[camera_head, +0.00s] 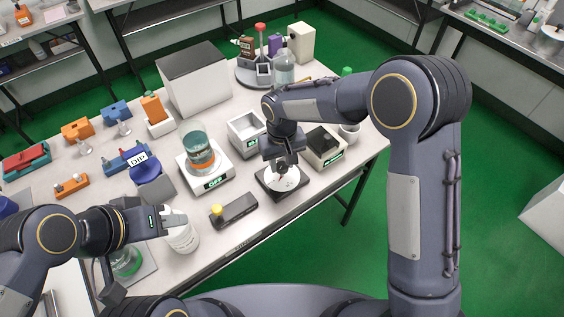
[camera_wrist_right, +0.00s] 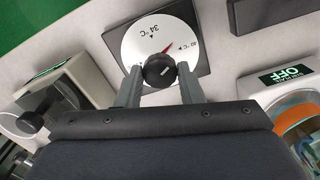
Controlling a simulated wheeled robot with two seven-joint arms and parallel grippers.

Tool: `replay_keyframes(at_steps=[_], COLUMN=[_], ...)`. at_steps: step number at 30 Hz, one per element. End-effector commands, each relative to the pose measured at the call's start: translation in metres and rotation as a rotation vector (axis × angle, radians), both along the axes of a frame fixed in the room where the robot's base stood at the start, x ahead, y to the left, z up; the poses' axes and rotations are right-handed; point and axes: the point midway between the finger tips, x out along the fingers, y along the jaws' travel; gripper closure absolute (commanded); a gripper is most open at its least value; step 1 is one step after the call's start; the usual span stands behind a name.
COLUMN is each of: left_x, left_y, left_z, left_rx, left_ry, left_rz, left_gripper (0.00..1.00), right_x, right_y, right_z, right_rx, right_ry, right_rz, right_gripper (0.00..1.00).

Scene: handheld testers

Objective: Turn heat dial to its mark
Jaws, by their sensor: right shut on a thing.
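The heat dial (camera_wrist_right: 135,45) is a white round face on a dark square base, with a black knob (camera_wrist_right: 159,70) in its middle. A red pointer (camera_wrist_right: 167,48) shows beside the knob, between the "34 °C" label with its small black mark and a second label, apparently "40 °C". My right gripper (camera_wrist_right: 160,80) has one finger on each side of the knob and is shut on it. In the head view the dial (camera_head: 292,183) lies near the table's front edge, partly hidden under my right gripper (camera_head: 283,166). My left gripper (camera_head: 178,222) is beside a white container, its finger gap unclear.
A scale (camera_head: 213,180) reading "OFF" carries a beaker (camera_head: 199,140) left of the dial. A black box with a yellow button (camera_head: 217,210) lies in front. A white-and-black device (camera_head: 325,145) stands close on the right. A white container (camera_head: 185,239) is by my left gripper.

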Motion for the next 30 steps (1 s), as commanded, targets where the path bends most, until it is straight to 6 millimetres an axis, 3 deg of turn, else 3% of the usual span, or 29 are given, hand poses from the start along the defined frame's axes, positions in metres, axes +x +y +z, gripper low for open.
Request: replay_keyframes(at_steps=[30], left_x=[0.0], left_y=[0.0], left_z=[-0.0036], left_rx=[0.0], left_ry=[0.0], left_rz=[0.0], left_gripper=[0.64], right_x=[0.0006], right_y=[-0.0001], right_z=[0.0008], right_rx=[0.001], right_ry=[-0.002], right_rz=[0.909], right_gripper=[0.89])
